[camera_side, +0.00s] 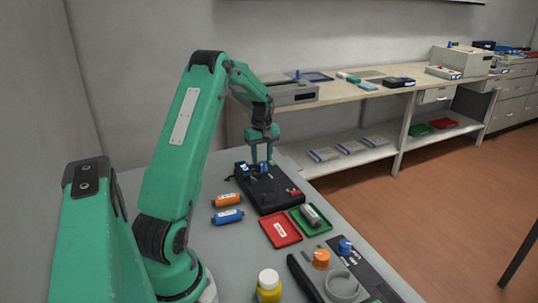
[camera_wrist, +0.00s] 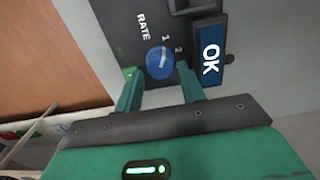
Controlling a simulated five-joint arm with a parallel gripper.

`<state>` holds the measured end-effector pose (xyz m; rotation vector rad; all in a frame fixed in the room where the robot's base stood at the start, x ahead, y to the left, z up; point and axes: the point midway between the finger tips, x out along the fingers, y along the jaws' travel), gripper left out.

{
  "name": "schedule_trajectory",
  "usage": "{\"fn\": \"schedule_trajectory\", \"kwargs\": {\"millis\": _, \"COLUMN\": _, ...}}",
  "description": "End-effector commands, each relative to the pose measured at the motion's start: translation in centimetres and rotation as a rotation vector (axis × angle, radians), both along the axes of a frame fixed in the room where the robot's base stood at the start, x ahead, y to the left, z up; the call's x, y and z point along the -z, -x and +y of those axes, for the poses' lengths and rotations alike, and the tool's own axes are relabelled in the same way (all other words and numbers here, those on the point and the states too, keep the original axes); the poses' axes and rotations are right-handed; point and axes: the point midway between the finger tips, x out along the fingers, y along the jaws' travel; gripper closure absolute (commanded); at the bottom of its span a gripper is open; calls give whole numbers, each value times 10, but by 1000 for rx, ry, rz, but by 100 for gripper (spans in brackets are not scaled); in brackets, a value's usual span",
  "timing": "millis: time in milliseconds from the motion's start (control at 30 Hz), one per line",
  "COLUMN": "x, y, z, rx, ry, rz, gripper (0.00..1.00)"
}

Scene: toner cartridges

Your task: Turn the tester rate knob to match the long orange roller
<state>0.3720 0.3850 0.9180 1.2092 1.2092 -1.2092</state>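The tester (camera_side: 270,192) is a black box at the far end of the grey table. Its blue rate knob (camera_wrist: 159,62) has a white mark that seems to point towards the 1, beside the labels RATE, 1 and 2. The tester screen (camera_wrist: 210,58) reads OK. My gripper (camera_wrist: 156,70) is open at the knob, with one finger on each side and gaps visible. In the side view, my gripper (camera_side: 262,160) points down over the tester. An orange roller (camera_side: 227,200) lies on the table left of the tester; its length is hard to judge.
A blue roller (camera_side: 228,217) lies by the orange one. A red tray (camera_side: 281,242) looks empty apart from a label; a green tray (camera_side: 325,228) holds a grey cartridge (camera_side: 311,214). A yellow bottle (camera_side: 269,288) and an orange-topped item (camera_side: 321,259) stand nearer.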

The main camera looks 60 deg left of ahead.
Motion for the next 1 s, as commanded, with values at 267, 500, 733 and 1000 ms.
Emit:
{"fn": "schedule_trajectory", "kwargs": {"millis": 267, "x": 24, "y": 0, "z": 0, "rx": 0, "ry": 1, "rz": 1, "gripper": 61}}
{"fn": "schedule_trajectory", "kwargs": {"millis": 500, "x": 26, "y": 0, "z": 0, "rx": 0, "ry": 0, "rz": 0, "gripper": 61}}
{"fn": "schedule_trajectory", "kwargs": {"millis": 733, "x": 26, "y": 0, "z": 0, "rx": 0, "ry": 0, "rz": 0, "gripper": 88}}
{"fn": "schedule_trajectory", "kwargs": {"millis": 1000, "x": 26, "y": 0, "z": 0, "rx": 9, "ry": 0, "rz": 0, "gripper": 93}}
